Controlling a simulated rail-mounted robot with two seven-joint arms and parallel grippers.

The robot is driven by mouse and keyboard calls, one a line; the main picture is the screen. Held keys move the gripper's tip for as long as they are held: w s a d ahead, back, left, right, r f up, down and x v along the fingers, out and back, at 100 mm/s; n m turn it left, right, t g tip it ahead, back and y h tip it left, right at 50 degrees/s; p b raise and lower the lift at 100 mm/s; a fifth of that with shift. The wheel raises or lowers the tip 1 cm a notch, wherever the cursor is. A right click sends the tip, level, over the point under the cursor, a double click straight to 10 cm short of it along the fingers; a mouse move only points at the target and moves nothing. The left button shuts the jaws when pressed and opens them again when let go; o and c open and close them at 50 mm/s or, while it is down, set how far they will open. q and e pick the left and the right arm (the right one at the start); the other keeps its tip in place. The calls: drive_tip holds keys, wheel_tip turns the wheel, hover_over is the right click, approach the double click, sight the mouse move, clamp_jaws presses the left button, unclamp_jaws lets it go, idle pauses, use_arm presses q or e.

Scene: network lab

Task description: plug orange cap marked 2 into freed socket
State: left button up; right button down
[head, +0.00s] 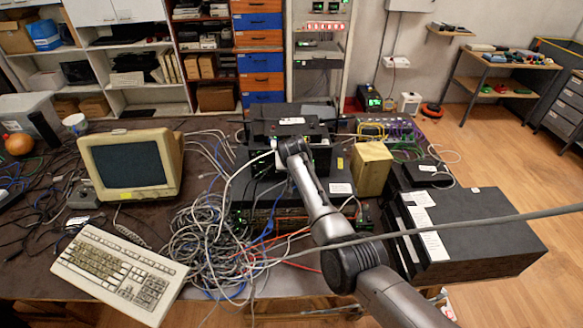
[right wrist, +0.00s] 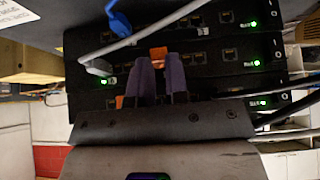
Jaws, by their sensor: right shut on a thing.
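In the right wrist view my right gripper (right wrist: 161,68) is shut on an orange cap (right wrist: 158,53), which shows just beyond its purple fingertips. The cap is in front of the port row of a black network switch (right wrist: 212,68). I cannot tell whether it touches a socket, and no mark on it is readable. A second orange piece (right wrist: 119,102) shows low, left of the fingers, partly hidden. In the head view my right arm reaches from the lower right to the switch stack (head: 265,175), and its fingertips are hidden. My left gripper is not in view.
A blue plug (right wrist: 116,20) and a grey cable plug (right wrist: 97,66) sit at the switches. The grey cable crosses above the gripper. Tangled cables (head: 205,240) lie left of the stack. A yellowish box (head: 371,168) stands to its right.

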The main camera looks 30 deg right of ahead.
drive_tip(key=shift+w+d+b, duration=0.1)
drive_tip(key=shift+w+b, duration=0.05)
drive_tip(key=shift+b, duration=0.15)
drive_tip(key=c, duration=1)
unclamp_jaws()
drive_tip(key=shift+c, duration=0.2)
drive_tip(key=shift+r+p, duration=0.3)
drive_tip(key=shift+r, duration=0.15)
drive_tip(key=p+v, duration=0.2)
drive_tip(key=v, duration=1.1)
drive_tip(key=shift+a, duration=0.2)
drive_tip(key=shift+f, duration=0.1)
